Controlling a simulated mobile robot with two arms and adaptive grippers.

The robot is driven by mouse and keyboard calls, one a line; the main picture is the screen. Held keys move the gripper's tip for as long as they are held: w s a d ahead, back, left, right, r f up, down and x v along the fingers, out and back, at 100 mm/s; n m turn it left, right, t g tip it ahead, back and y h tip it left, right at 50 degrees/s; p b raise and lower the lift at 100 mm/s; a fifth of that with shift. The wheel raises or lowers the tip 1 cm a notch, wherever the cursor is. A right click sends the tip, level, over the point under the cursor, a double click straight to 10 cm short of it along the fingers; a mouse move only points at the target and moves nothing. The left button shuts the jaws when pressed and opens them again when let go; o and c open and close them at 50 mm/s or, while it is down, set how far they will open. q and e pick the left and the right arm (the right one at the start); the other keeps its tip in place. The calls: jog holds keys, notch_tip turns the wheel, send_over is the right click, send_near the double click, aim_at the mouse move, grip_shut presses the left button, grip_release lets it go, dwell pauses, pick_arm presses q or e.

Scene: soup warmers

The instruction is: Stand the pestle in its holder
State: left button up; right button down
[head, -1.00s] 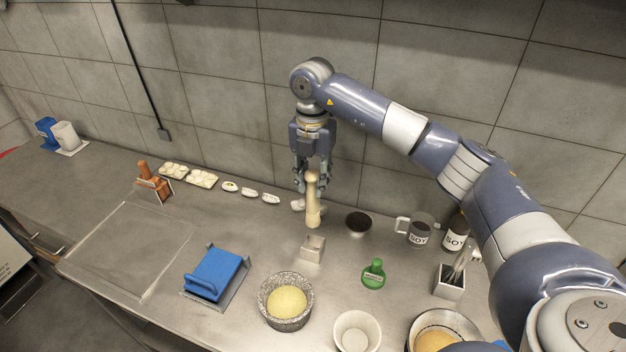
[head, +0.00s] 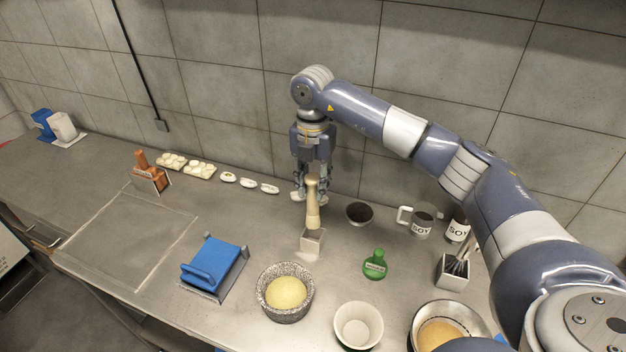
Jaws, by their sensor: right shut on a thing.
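The pale wooden pestle (head: 313,208) is upright, its lower end at the top opening of the small square metal holder (head: 312,242). How deep the lower end sits inside the holder is hard to tell. My right gripper (head: 312,191) is above the holder, shut on the pestle's upper part from above. The holder stands on the steel counter. My left gripper is not in view.
A dark bowl (head: 359,213) and a green bottle (head: 375,265) stand right of the holder. A speckled bowl with yellow contents (head: 286,312) is in front, a blue press-like item (head: 214,264) at left. The wall is close behind.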

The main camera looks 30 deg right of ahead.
aim_at(313, 177)
jog(key=shift+f+b, duration=2.45)
jog(key=shift+f, duration=2.05)
jog(key=c, duration=1.2)
grip_release()
jog(key=shift+o, duration=0.2)
notch_tip(313, 177, up, 12)
